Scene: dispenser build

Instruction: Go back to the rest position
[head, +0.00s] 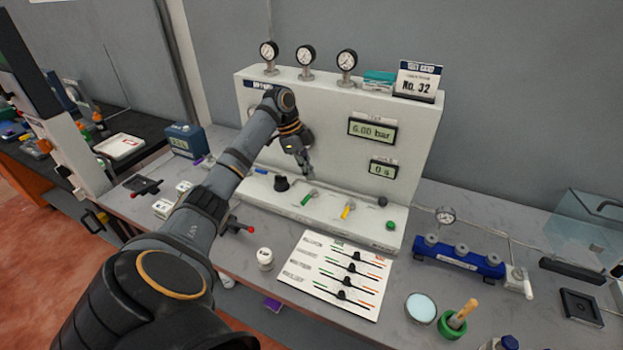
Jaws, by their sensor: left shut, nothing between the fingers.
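My left arm reaches in from the lower left across the bench. My left gripper (310,174) is shut and empty, in front of the white dispenser panel (310,105), just above its ledge. Below and around it on the ledge are a black knob (281,184), a green-handled lever (309,197) and a yellow-handled lever (348,210). I cannot tell whether the gripper touches the panel. The panel displays read 6.00 bar (372,130) and 0 s (383,168). My right gripper is not in view.
A white slider board (335,274) and a small white jar (265,258) lie in front of the panel. To the right are a blue manifold (458,257), a dish (420,308) and a green pot with a brush (452,323). A blue box (186,141) stands left, behind my arm.

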